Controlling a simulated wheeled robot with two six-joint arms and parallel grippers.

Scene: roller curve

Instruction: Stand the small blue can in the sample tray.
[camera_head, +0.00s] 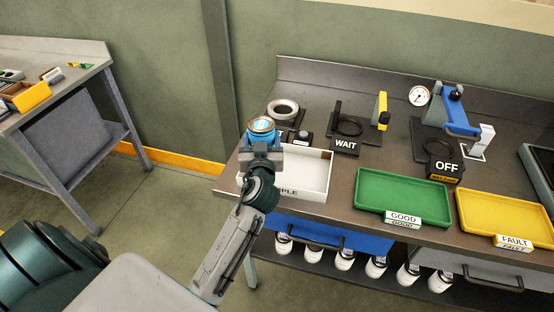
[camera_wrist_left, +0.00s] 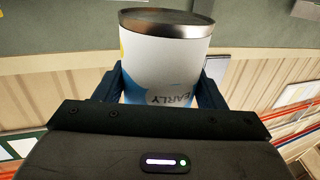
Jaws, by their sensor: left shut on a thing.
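The small blue can (camera_head: 262,130) has a metal top and is held upright in my left gripper (camera_head: 260,150). In the left wrist view the can (camera_wrist_left: 165,62) shows a white, blue and yellow label with the letters "EARLY", and the two fingers of my left gripper (camera_wrist_left: 160,95) close on its sides. The white sample tray (camera_head: 312,172) lies on the bench just right of and behind the gripper, which hides its left part and some of its label. The can appears over the tray's back left corner; its height above the bench is hard to tell. My right gripper is out of view.
The green GOOD tray (camera_head: 405,190) and yellow FAULT tray (camera_head: 508,218) lie to the right. Behind stand a grey ring (camera_head: 283,107), the WAIT holder (camera_head: 345,145) and a blue press (camera_head: 455,115) marked OFF. The visible floor of the sample tray is bare.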

